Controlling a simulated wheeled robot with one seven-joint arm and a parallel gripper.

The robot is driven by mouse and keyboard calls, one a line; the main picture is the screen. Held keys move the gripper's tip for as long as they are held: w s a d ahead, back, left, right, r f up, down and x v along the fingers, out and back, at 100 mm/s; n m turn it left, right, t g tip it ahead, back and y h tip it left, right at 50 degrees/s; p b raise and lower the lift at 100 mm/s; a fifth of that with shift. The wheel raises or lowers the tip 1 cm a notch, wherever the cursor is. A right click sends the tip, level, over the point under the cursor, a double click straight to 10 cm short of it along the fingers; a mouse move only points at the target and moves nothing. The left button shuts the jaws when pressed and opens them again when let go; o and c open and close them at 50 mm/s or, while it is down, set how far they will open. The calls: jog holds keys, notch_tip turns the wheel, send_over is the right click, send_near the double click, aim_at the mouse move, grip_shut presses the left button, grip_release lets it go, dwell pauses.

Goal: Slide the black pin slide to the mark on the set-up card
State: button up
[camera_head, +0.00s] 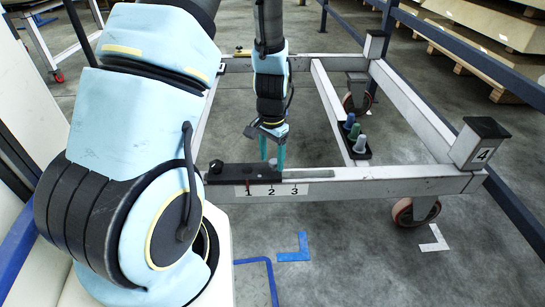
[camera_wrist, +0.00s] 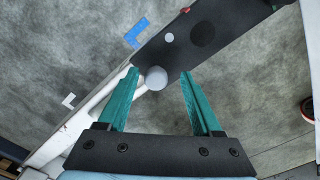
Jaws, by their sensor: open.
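The black pin slide (camera_head: 232,177) lies on the near rail of the trolley, with a dark round knob at its left end. Its red pointer stands at about mark 1 on the white scale strip (camera_head: 271,190), numbered 1, 2, 3. In the wrist view the slide (camera_wrist: 222,38) runs diagonally, with a grey round-headed pin (camera_wrist: 156,78) at its near end. My gripper (camera_head: 272,158) hangs over the slide's right end, fingers open. In the wrist view my gripper (camera_wrist: 159,74) has one fingertip on each side of the pin, apparently with gaps. I cannot make out a set-up card.
A black tray (camera_head: 357,154) with green, blue and grey pegs sits on the trolley's cross member. A black-capped corner post (camera_head: 479,145) marked 4 stands at the right. Blue floor marks (camera_head: 294,249) lie in front. A blue railing runs along the right.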

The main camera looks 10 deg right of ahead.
notch_tip(320, 180, up, 11)
jog(key=p, duration=0.2)
jog(key=shift+p, duration=0.3)
jog(key=shift+f, duration=0.1)
jog(key=s+a+r+n+t, duration=0.1)
jog(key=s+a+r+n, duration=0.2)
jog(key=a+r+n, duration=0.35)
jog(key=s+a+r+n+t, duration=0.1)
jog(key=s+a+r+n, duration=0.25)
jog(key=a, duration=0.65)
notch_tip(320, 180, up, 25)
jog(key=w+p, duration=0.1)
jog(key=p, duration=2.3)
jog(key=shift+d+f+m+p, duration=0.15)
jog(key=shift+d+m+p, duration=0.1)
jog(key=shift+m+p, duration=0.15)
jog(key=shift+w, duration=0.1)
jog(key=shift+c, duration=0.2)
